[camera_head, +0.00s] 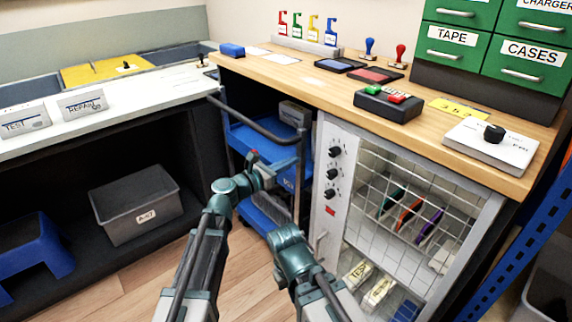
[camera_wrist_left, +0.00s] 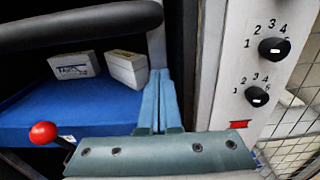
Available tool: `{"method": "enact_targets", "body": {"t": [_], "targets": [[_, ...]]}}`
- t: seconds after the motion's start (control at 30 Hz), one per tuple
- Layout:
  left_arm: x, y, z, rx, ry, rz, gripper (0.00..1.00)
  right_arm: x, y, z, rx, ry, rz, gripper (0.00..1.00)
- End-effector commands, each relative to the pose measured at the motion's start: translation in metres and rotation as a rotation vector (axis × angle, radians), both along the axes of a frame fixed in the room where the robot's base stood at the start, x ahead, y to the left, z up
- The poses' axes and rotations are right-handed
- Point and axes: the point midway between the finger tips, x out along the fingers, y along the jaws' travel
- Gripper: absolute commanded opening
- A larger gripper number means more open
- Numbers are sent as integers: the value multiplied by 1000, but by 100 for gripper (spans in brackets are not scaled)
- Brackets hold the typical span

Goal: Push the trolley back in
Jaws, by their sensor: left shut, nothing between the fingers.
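The trolley has blue trays (camera_head: 258,140) and a dark bar handle (camera_head: 240,115); it stands in the gap between the white bench and the wooden counter. In the left wrist view, its blue shelf (camera_wrist_left: 90,110) carries two small pale boxes, and the dark handle (camera_wrist_left: 80,27) crosses the top. My left gripper (camera_head: 286,166) is at the trolley's front, below the handle; its fingers (camera_wrist_left: 160,100) are together and empty. I cannot tell whether they touch the trolley. My right gripper (camera_head: 285,236) is lower, in front of the counter; its fingers are not clear.
A red-knobbed lever (camera_wrist_left: 43,133) is close to my left gripper. A white panel with black dials (camera_head: 333,175) and a wire-fronted cabinet (camera_head: 420,200) stand right of the trolley. A grey bin (camera_head: 135,212) and blue step stool (camera_head: 35,250) lie left. Wooden floor (camera_head: 130,285) is clear in front.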

Motion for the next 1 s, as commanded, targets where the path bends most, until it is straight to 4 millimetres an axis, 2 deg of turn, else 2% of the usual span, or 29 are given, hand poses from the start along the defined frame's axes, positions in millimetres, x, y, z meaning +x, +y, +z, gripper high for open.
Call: {"method": "enact_targets", "body": {"t": [0.33, 0.63, 1.0], "targets": [[4, -4, 0, 0, 0, -1, 0, 0, 0, 0, 0, 0, 0, 0], [30, -40, 0, -1, 0, -2, 0, 0, 0, 0, 0, 0, 0, 0], [30, -41, 1, -4, 1, 0, 0, 0, 0, 0, 0, 0, 0, 0]]}}
